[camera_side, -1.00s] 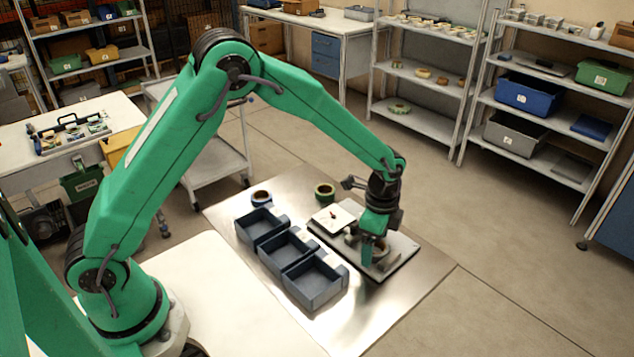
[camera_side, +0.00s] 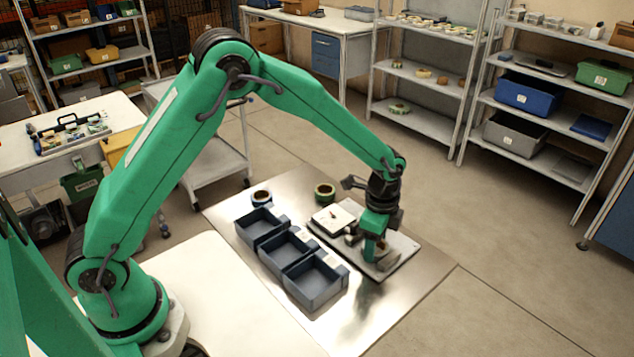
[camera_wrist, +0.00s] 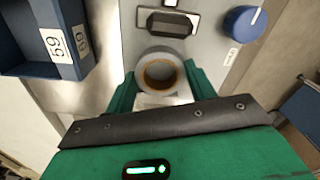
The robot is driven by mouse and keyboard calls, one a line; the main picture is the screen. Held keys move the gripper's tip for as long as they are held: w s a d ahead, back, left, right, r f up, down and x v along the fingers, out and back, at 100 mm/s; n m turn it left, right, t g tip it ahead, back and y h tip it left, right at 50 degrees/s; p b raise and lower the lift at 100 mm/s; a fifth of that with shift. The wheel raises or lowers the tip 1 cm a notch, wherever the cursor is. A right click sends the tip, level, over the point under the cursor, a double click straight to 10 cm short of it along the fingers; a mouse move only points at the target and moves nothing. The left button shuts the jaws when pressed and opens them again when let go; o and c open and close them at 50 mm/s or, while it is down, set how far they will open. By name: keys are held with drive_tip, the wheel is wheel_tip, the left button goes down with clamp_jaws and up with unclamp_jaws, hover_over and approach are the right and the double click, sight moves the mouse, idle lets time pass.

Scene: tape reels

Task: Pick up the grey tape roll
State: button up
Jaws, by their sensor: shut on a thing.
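The grey tape roll (camera_wrist: 160,59) lies between the two fingers of my gripper (camera_wrist: 160,88) in the wrist view. It has a pale grey outside and a brown inner ring, and its hole faces the camera. My gripper is shut on the roll. In the side view my gripper (camera_side: 375,250) points down at the grey device plate (camera_side: 402,258), and the roll is mostly hidden behind its fingers. I cannot tell whether the roll still touches the plate.
Several dark blue bins (camera_side: 315,295) stand in a row left of the plate. A blue knob (camera_wrist: 243,22) and a dark block (camera_wrist: 166,21) stand close to the roll.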

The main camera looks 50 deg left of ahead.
drive_tip(key=shift+r, duration=0.15)
wheel_tip(320, 180, up, 4)
drive_tip(key=shift+w+f, duration=0.1)
drive_tip(key=shift+f, duration=0.15)
drive_tip(key=s+d+r, duration=0.7)
drive_tip(key=s+d, duration=0.1)
drive_tip(key=shift+s, duration=0.35)
drive_tip(key=shift+a+r, duration=0.1)
idle(0.6)
drive_tip(key=s+a+r, duration=0.1)
drive_tip(key=s+a, duration=0.2)
drive_tip(key=a, duration=0.6)
drive_tip(key=s+a+r, duration=0.1)
drive_tip(key=s+a, duration=0.3)
drive_tip(key=a, duration=0.5)
drive_tip(key=shift+r, duration=0.4)
drive_tip(key=shift+s+f, duration=0.1)
drive_tip(key=shift+f, duration=0.05)
drive_tip(key=shift+f, duration=2.85)
